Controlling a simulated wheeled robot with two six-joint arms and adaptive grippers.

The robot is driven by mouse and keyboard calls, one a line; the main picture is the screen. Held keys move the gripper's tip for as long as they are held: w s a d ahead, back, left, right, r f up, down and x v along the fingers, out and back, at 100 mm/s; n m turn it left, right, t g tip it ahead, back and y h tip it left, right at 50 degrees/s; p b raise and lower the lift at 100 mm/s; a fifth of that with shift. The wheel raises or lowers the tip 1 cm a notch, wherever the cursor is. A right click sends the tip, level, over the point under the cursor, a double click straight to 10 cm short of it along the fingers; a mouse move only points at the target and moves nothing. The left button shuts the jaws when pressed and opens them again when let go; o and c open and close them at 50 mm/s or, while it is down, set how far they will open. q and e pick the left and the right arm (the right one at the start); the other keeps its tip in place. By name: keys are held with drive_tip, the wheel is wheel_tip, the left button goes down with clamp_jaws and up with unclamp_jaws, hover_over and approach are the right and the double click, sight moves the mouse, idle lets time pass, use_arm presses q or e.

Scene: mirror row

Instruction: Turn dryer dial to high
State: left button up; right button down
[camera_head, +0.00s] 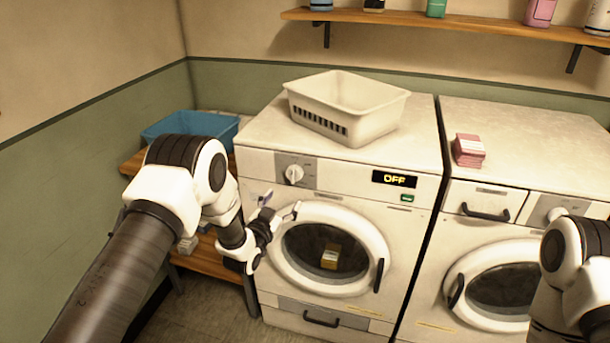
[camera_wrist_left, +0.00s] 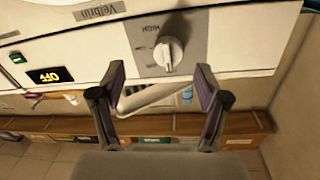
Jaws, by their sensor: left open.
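The dryer (camera_head: 345,195) is the left white machine with a round door; its display (camera_head: 394,179) reads OFF. Its white dial (camera_head: 294,174) sits on a grey plate at the upper left of the front. The dial (camera_wrist_left: 168,53) also shows in the left wrist view, with the label HIGH beside it. My left gripper (camera_head: 281,203) is open and empty, just below the dial and in front of the door's upper left. In the left wrist view its fingertips (camera_wrist_left: 160,72) are spread, with the dial beyond the gap between them, apart from both. My right gripper is out of view.
A white basket (camera_head: 352,112) stands on the dryer. A second machine (camera_head: 530,180), with a pink stack (camera_head: 469,150) on top, stands to its right. A blue bin (camera_head: 193,128) sits on a wooden shelf unit at left. A wall shelf (camera_head: 450,22) holds several bottles.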

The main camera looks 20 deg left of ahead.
sight(291, 177)
use_arm(q)
drive_tip(key=w+r, duration=0.1)
drive_tip(key=w, duration=0.1)
drive_tip(key=w+r+p, duration=0.1)
drive_tip(key=w, duration=0.2)
drive_tip(key=w+r+p, duration=0.1)
drive_tip(key=w, duration=0.1)
drive_tip(key=shift+w+d, duration=0.2)
drive_tip(key=shift+w, duration=0.35)
drive_tip(key=shift+w+a+f, duration=0.25)
drive_tip(key=shift+w, duration=0.05)
drive_tip(key=shift+s+d+r, duration=0.1)
drive_tip(key=c, duration=1.2)
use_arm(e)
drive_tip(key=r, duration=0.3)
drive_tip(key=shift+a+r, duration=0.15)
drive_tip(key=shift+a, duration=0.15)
